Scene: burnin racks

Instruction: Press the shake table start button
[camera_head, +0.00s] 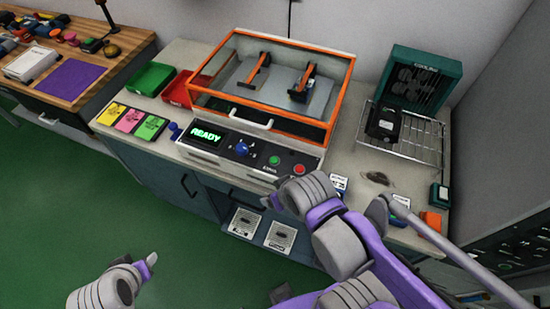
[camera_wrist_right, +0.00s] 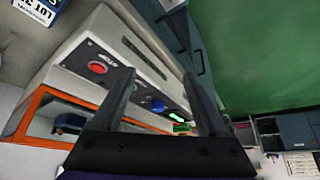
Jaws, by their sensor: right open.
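The shake table (camera_head: 218,159) is a pale box with an orange-framed clear cover and a display (camera_head: 207,136) reading READY. Its front panel has a blue knob (camera_head: 242,149), a green button (camera_head: 274,160) and a red button (camera_head: 299,169). My right gripper (camera_head: 268,202) is in front of and below the buttons, apart from them. In the right wrist view its fingers (camera_wrist_right: 160,74) are spread and empty. The red button (camera_wrist_right: 97,67) and blue knob (camera_wrist_right: 157,105) show there; a finger largely hides the green button. My left gripper (camera_head: 148,262) is over the floor, away from the bench.
Three coloured cards (camera_head: 131,122), a green bin (camera_head: 150,78) and a red bin (camera_head: 177,90) lie left of the machine. A wire rack (camera_head: 425,140) with a dark device (camera_head: 384,124) stands right. A wooden bench (camera_head: 110,68) is at far left. Green floor is clear in front.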

